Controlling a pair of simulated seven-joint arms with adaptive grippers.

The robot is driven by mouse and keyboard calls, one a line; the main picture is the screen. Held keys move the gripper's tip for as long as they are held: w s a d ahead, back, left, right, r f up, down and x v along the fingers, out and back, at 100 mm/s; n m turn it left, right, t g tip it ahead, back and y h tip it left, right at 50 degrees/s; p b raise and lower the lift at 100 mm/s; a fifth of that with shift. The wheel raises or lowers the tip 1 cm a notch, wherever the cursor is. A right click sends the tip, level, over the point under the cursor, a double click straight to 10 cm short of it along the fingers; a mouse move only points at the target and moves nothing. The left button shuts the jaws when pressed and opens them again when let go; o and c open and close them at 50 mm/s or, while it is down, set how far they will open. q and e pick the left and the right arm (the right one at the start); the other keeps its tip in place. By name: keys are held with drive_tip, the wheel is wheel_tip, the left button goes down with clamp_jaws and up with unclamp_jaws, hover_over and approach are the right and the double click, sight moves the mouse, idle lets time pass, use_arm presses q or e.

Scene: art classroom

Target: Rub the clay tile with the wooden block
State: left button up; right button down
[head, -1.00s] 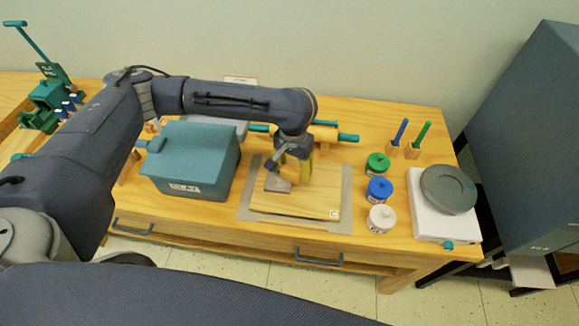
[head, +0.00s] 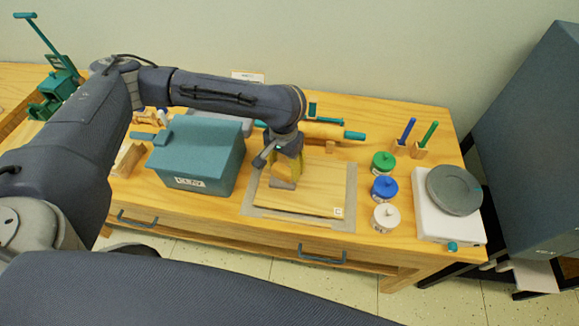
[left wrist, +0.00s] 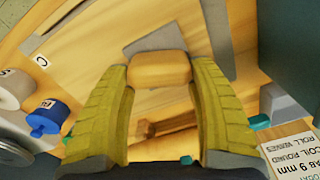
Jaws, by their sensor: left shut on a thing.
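My left gripper (head: 289,172) is shut on the wooden block (left wrist: 158,68), which sits between its yellow fingers in the left wrist view. The gripper points down over a wooden board (head: 310,200). A flat grey piece, apparently the clay tile (head: 283,184), lies on the board just below the fingers; it also shows beside the block in the left wrist view (left wrist: 150,38). The block covers part of it. I cannot tell whether block and tile touch. My right gripper is not in view.
The board lies on a grey mat (head: 349,190). A teal box (head: 195,160) stands close on the left. Green (head: 384,162), blue (head: 384,187) and white (head: 386,216) jars stand on the right, before a white scale (head: 430,220). A rolling pin (head: 322,131) lies behind.

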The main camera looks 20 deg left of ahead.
sight(273, 164)
use_arm(q)
drive_tip(key=shift+s+a, duration=0.15)
drive_tip(key=shift+a, duration=0.75)
drive_tip(key=shift+s+a, duration=0.1)
drive_tip(key=shift+a, duration=0.8)
drive_tip(key=shift+d+f, duration=0.1)
drive_tip(key=shift+d, duration=0.05)
drive_tip(key=shift+w+d, duration=0.2)
drive_tip(key=shift+d, duration=0.95)
drive_tip(key=shift+w+d, duration=0.15)
drive_tip(key=shift+d, duration=1.05)
drive_tip(key=shift+w+d, duration=0.2)
drive_tip(key=shift+d, duration=0.95)
wheel_tip(273, 164, up, 6)
drive_tip(key=shift+r, duration=0.25)
wheel_tip(273, 164, up, 3)
drive_tip(key=shift+f, duration=0.15)
